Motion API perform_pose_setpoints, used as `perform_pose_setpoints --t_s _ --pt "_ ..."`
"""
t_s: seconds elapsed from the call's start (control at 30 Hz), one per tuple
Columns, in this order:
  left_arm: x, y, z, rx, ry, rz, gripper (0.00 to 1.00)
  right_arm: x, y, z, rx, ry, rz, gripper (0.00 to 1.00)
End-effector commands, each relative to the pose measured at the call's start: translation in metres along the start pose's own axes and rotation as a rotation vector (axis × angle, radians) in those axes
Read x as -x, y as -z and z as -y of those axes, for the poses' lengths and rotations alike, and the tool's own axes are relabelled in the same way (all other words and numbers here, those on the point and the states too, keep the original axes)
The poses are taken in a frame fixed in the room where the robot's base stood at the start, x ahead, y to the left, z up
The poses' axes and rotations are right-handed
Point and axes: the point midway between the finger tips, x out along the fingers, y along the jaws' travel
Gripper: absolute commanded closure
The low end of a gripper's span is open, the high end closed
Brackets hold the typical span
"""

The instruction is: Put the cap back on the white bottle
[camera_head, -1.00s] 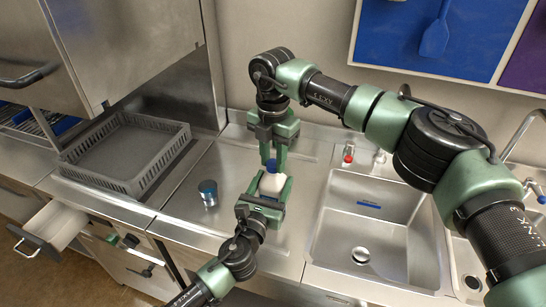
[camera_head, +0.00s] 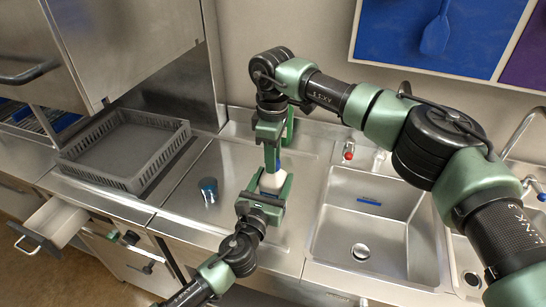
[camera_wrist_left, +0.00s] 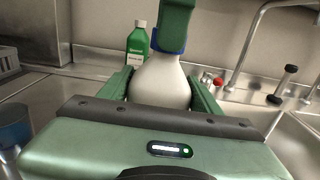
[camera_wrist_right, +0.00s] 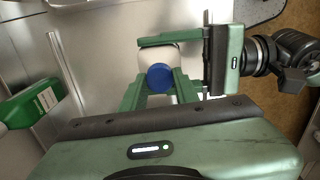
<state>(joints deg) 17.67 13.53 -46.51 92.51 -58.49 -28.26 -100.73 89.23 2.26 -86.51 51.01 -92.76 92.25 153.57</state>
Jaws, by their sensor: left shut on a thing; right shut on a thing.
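The white bottle (camera_head: 272,182) stands upright between the fingers of my left gripper (camera_head: 265,184), which is shut on its body. It also shows in the left wrist view (camera_wrist_left: 160,84). The blue cap (camera_wrist_right: 159,76) is at the bottle's mouth, between the fingertips of my right gripper (camera_wrist_right: 160,84), which is shut on it from above. In the left wrist view a right finger covers part of the cap (camera_wrist_left: 181,40). The cap appears to sit on the neck; how far it is screwed on cannot be told.
A dark blue cup (camera_head: 208,190) stands on the counter left of the bottle. A green bottle with a white cap (camera_wrist_left: 137,45) stands behind. The sink (camera_head: 345,235) is to the right, a grey crate (camera_head: 128,185) to the left. A red-topped shaker (camera_head: 348,152) stands behind the sink.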

Motion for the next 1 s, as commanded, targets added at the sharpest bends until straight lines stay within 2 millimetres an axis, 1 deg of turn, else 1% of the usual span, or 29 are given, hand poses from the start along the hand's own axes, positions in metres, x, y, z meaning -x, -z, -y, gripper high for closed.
perform_pose_setpoints --t_s 0.03,0.1,0.17,0.47,0.5,0.57,0.87,1.0 --pt "0.0001 0.0008 -0.0003 -0.001 -0.001 -0.002 1.00 0.0008 0.0002 -0.0004 -0.067 -0.001 -0.001 1.00" --pt "0.0001 0.0008 -0.0003 -0.001 -0.001 -0.002 1.00 0.0008 0.0003 -0.0005 -0.140 -0.001 -0.001 1.00" --pt "0.0001 0.0008 -0.0003 -0.001 -0.001 -0.002 1.00 0.0008 0.0003 -0.0006 -0.177 -0.001 -0.001 1.00" --pt "0.0002 0.0009 -0.0003 -0.001 -0.001 -0.002 1.00 0.0010 0.0004 -0.0007 -0.197 -0.002 -0.001 1.00" --pt "0.0002 0.0009 -0.0003 -0.001 -0.001 -0.002 1.00 0.0010 0.0004 -0.0007 -0.197 -0.002 -0.001 0.65" --pt "0.0002 0.0009 -0.0002 -0.001 -0.001 -0.002 1.00 0.0009 0.0004 -0.0007 -0.196 -0.002 -0.001 0.48" --pt "0.0002 0.0009 -0.0002 -0.001 0.000 -0.002 1.00 0.0007 0.0003 -0.0004 -0.195 -0.001 -0.001 0.48" --pt "0.0002 0.0009 -0.0002 -0.001 0.000 -0.002 1.00 0.0085 0.0004 -0.0009 -0.195 -0.003 -0.001 0.48"
